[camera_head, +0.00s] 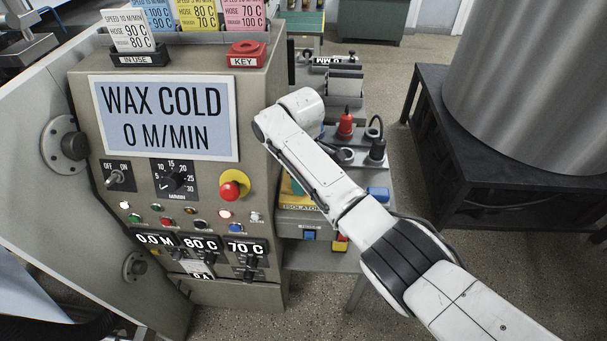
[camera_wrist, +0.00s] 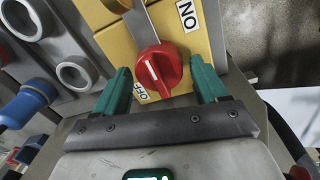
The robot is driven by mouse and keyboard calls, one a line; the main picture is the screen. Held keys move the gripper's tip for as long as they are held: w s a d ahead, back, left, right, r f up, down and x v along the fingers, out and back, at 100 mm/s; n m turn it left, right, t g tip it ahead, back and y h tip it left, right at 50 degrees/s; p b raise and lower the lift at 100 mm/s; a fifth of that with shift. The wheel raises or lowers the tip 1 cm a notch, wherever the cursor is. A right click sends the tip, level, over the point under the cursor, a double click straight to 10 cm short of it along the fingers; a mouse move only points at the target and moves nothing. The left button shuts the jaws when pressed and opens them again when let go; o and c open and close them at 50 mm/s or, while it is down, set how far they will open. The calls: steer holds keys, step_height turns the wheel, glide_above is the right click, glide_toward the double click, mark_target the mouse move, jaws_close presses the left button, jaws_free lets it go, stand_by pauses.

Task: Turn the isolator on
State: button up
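The isolator is a yellow box (camera_wrist: 187,45) with a red rotary knob (camera_wrist: 158,69) in the wrist view. An ON label (camera_wrist: 187,17) is at its upper right and an OFF label (camera_wrist: 140,92) is below the knob. The knob's white mark sits on its left part, near the OFF side. My gripper (camera_wrist: 163,77) is open, with one green finger on each side of the knob and visible gaps between. In the head view, only the yellow ISOLATOR label edge (camera_head: 298,208) and a little of the box show; my arm hides the knob and gripper.
A control panel with a screen (camera_head: 164,118) reading WAX COLD, 0 M/MIN stands left of my arm. Grey sockets (camera_wrist: 75,72) and a blue plug (camera_wrist: 28,104) lie left of the isolator. A black table (camera_head: 480,170) with a large metal drum (camera_head: 545,85) stands right.

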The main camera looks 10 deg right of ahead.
steer(key=shift+o, duration=0.6)
steer(key=shift+r, duration=0.1)
step_height(320, 180, up, 11)
steer(key=shift+s+a+f+b, duration=0.15)
steer(key=shift+s+f+b, duration=0.1)
steer(key=shift+b, duration=0.2)
